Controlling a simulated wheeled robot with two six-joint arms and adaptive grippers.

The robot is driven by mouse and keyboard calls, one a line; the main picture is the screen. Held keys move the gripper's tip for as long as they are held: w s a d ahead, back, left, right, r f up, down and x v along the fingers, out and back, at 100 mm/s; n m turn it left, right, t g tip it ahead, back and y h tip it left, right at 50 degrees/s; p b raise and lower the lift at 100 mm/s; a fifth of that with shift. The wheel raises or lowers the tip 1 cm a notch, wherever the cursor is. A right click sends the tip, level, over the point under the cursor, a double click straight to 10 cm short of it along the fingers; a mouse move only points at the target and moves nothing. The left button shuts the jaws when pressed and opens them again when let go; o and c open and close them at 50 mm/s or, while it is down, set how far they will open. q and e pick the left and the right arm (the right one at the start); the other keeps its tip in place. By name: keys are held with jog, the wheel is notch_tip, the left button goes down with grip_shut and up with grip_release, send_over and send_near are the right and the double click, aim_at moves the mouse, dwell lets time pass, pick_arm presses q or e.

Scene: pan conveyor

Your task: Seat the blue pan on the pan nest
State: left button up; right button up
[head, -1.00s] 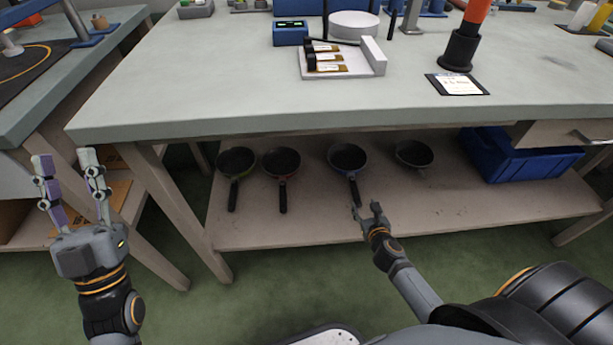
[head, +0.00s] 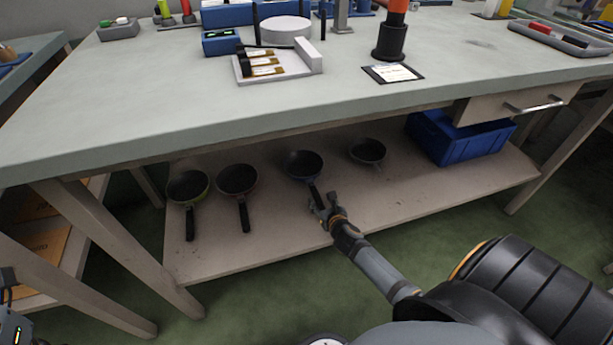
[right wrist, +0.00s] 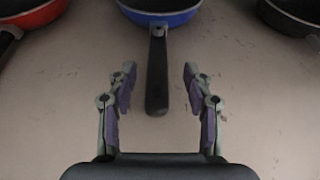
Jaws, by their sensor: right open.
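The blue pan (head: 304,165) rests on the low shelf, its dark handle pointing toward me. In the right wrist view the blue pan (right wrist: 165,17) is at the top edge, partly cut off. My right gripper (head: 322,203) is open at the handle. In the right wrist view its fingers (right wrist: 159,74) stand on either side of the black handle, with gaps on both sides. My left gripper is only partly in view at the lower left edge; its fingers are mostly cut off. A white round block (head: 285,27) with dark posts stands on the tabletop; I cannot tell if it is the pan nest.
A green pan (head: 201,194) and a red pan (head: 254,187) sit left of the blue one. Another dark pan (head: 382,156) and a blue bin (head: 465,143) are to the right. The tabletop (head: 150,110) overhangs the shelf (head: 400,200). A table leg stands at left.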

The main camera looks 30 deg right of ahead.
aim_at(317, 195)
jog(key=b+x, duration=0.2)
jog(key=x, duration=0.2)
jog(key=shift+w+a, duration=0.1)
jog(key=shift+w+f, duration=0.15)
jog(key=shift+w, duration=0.35)
grip_shut()
